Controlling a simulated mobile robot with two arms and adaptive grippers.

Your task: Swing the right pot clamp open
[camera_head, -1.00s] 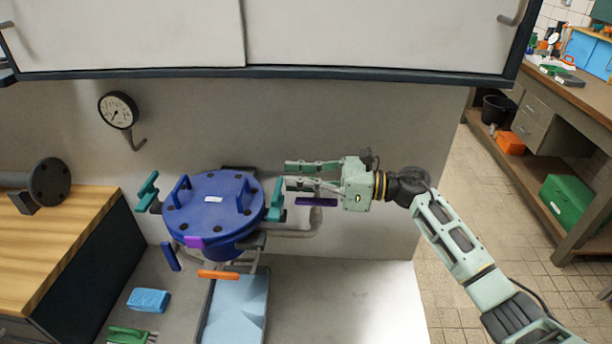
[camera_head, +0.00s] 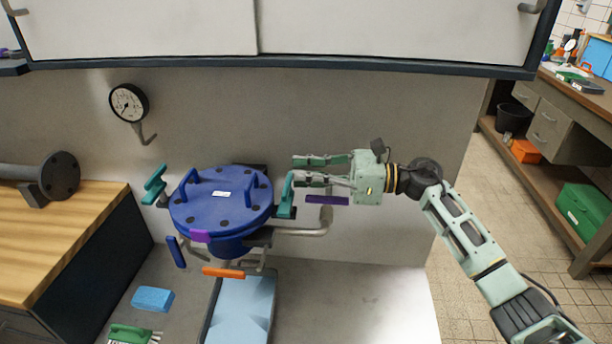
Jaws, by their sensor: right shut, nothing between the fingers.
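The blue round pot (camera_head: 222,222) has a bolted lid with two blue handles. The right pot clamp (camera_head: 286,196) is a teal piece standing upright at the lid's right edge. A matching teal left clamp (camera_head: 154,184) stands out at the pot's left side. My right gripper (camera_head: 296,170) comes in from the right, its fingers pointing left, just beside the top of the right clamp. It is shut with nothing held. I cannot tell whether a fingertip touches the clamp. My left gripper is out of view.
A purple bar (camera_head: 326,200) and a grey pipe (camera_head: 318,226) lie just below my right gripper. An orange handle (camera_head: 223,273) and a blue handle (camera_head: 176,252) hang below the pot. A cabinet (camera_head: 390,35) overhangs above. The counter's right side is clear.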

